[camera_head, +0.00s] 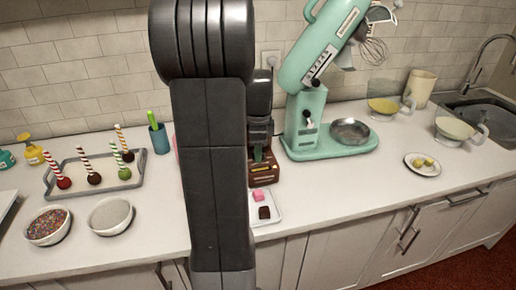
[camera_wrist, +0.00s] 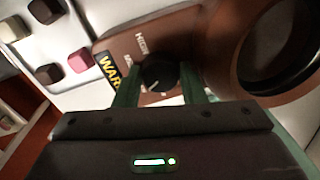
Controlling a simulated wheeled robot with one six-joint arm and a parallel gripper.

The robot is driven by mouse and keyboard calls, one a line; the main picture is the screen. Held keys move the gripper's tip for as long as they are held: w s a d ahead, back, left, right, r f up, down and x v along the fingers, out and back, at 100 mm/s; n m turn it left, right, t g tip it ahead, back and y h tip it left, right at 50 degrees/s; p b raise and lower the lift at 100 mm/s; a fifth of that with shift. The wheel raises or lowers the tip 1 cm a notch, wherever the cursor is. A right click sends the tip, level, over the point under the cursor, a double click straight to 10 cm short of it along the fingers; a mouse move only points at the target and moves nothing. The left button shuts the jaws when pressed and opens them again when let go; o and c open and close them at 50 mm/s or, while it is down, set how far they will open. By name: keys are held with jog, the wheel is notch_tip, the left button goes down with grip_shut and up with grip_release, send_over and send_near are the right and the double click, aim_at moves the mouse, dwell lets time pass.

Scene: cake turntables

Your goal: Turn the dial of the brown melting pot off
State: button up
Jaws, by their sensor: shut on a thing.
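The brown melting pot (camera_wrist: 228,58) fills the upper right of the wrist view, with its round dark opening at the right. In the head view its front (camera_head: 263,173) shows beside my arm, which hides much of it. The black dial (camera_wrist: 160,74) is on the pot's brown front panel, beside printed lettering and a yellow "WARM" label. My gripper (camera_wrist: 161,92) has its green fingers on either side of the dial and is shut on it. The dial's exact pointer setting is too blurred to tell. In the head view the gripper (camera_head: 259,155) is at the pot's front.
A white tray (camera_head: 273,208) with pink and dark brown sweets lies just in front of the pot. A mint-green stand mixer (camera_head: 305,120) stands close at its right. A tray of cake pops (camera_head: 140,172) and two bowls are at the left.

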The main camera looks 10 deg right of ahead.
jog(key=n+p, duration=0.1)
jog(key=n, duration=0.3)
jog(key=shift+r+n, duration=0.1)
jog(key=shift+n, duration=0.2)
jog(key=shift+d+n+y+p, duration=0.1)
jog(key=shift+n+y+p, duration=0.4)
jog(key=shift+n, duration=1.8)
jog(key=o, duration=0.7)
jog(key=r, duration=1.3)
jog(key=shift+s+d+r, duration=0.25)
jog(key=shift+s+r, duration=0.05)
jog(key=shift+s, duration=0.05)
